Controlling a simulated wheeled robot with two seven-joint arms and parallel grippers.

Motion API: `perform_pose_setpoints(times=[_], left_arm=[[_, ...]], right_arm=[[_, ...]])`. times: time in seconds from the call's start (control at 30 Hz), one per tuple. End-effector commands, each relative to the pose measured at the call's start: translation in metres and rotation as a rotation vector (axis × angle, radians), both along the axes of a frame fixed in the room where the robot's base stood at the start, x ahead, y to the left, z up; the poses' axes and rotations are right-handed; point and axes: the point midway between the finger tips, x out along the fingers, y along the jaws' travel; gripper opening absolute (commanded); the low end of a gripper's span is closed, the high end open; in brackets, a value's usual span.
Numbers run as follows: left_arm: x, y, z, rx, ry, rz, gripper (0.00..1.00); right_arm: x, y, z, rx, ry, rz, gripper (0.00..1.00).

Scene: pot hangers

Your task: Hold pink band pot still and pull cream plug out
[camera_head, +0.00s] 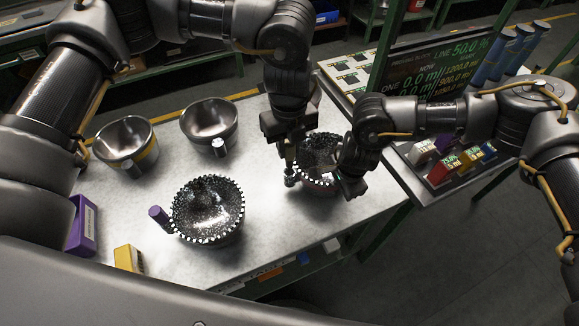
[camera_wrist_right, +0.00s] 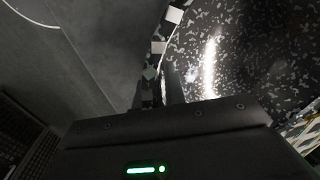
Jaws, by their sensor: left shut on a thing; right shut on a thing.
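The pink band pot (camera_head: 318,150) stands at the right of the grey table, with a checkered rim and dark speckled inside. A little of its reddish band shows low on its front. My right gripper (camera_head: 346,178) is shut on the pot's right rim; the right wrist view shows its fingers (camera_wrist_right: 160,85) pinching the checkered edge. My left gripper (camera_head: 290,164) points down at the pot's left side, shut on what looks like the plug. A small pale grey knob (camera_head: 290,181) shows below its fingertips. The plug's cream colour is hard to make out, and the fingers hide most of it.
A second speckled pot (camera_head: 208,212) with a purple plug (camera_head: 158,214) stands front left. Two metal pots (camera_head: 125,140) (camera_head: 209,118) stand behind. Purple (camera_head: 82,228) and yellow (camera_head: 128,258) boxes lie near the front edge. Small coloured bins (camera_head: 440,170) stand right.

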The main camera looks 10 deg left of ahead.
Motion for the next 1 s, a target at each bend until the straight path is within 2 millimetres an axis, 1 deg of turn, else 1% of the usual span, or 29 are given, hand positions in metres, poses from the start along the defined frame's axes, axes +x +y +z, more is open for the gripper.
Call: perform_pose_setpoints(times=[0.3,0.33,0.5,0.77,0.83,0.93,1.0], left_arm=[[0.0,0.0,0.003,0.0,-0.001,0.0,0.0],[0.0,0.0,0.003,0.0,-0.001,0.0,0.0],[0.0,0.0,0.003,-0.001,-0.001,0.0,0.0],[0.0,0.0,0.003,-0.001,-0.001,0.0,0.0],[0.0,0.0,0.003,-0.001,-0.001,0.0,0.0],[0.0,0.0,0.003,-0.001,-0.001,0.0,0.0],[0.0,0.0,0.003,-0.001,-0.001,0.0,0.0]], right_arm=[[0.0,-0.002,-0.001,-0.005,0.001,-0.002,0.0],[0.0,-0.002,-0.001,-0.005,0.0,-0.002,0.16],[0.0,-0.001,-0.001,-0.003,0.001,-0.001,0.37],[0.0,0.0,0.0,-0.001,0.0,0.0,0.37],[0.0,0.0,0.004,0.0,0.0,0.001,0.37],[-0.001,-0.001,0.015,0.0,-0.001,0.0,0.37],[-0.002,-0.002,0.028,0.001,-0.003,0.002,0.37]])
